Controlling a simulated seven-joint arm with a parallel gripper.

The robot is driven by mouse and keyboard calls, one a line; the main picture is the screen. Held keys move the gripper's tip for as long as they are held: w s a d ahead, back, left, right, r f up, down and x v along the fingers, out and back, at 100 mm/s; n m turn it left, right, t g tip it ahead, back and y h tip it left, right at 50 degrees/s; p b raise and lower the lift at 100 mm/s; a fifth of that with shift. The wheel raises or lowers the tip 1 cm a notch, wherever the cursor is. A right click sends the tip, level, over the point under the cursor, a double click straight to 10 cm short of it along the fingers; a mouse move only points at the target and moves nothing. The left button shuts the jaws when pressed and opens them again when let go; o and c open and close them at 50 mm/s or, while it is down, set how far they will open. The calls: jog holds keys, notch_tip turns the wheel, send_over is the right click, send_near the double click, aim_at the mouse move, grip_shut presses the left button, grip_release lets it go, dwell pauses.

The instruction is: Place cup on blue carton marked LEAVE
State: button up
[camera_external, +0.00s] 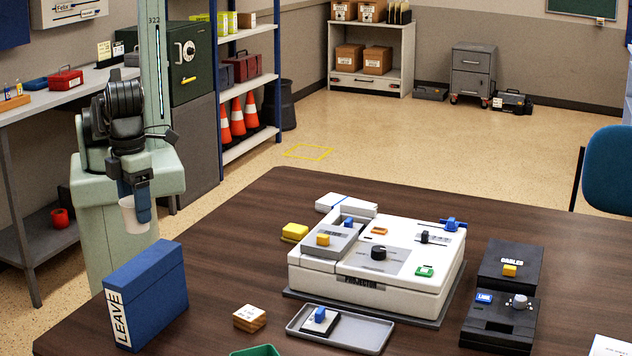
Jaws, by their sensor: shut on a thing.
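A white cup (130,215) is held upright in the air behind the blue carton, at the left of the external view. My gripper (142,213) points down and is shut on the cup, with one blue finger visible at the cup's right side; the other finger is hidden. The blue carton (155,285) stands on the dark table at the lower left, with LEAVE on its white end label. In the picture the cup is above the carton's top and apart from it. The carton's top looks clear.
A white projector (440,285) fills the middle of the brown table (230,250). A grey tray (375,335) and a small stack of wooden coasters (250,318) lie right of the carton. Black boxes (500,330) stand at the right. The table around the carton is mostly free.

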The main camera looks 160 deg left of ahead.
jog(key=shift+f, duration=3.4)
jog(key=shift+f, duration=0.1)
jog(key=o, duration=1)
notch_tip(320, 180, up, 12)
jog(key=shift+r, duration=0.15)
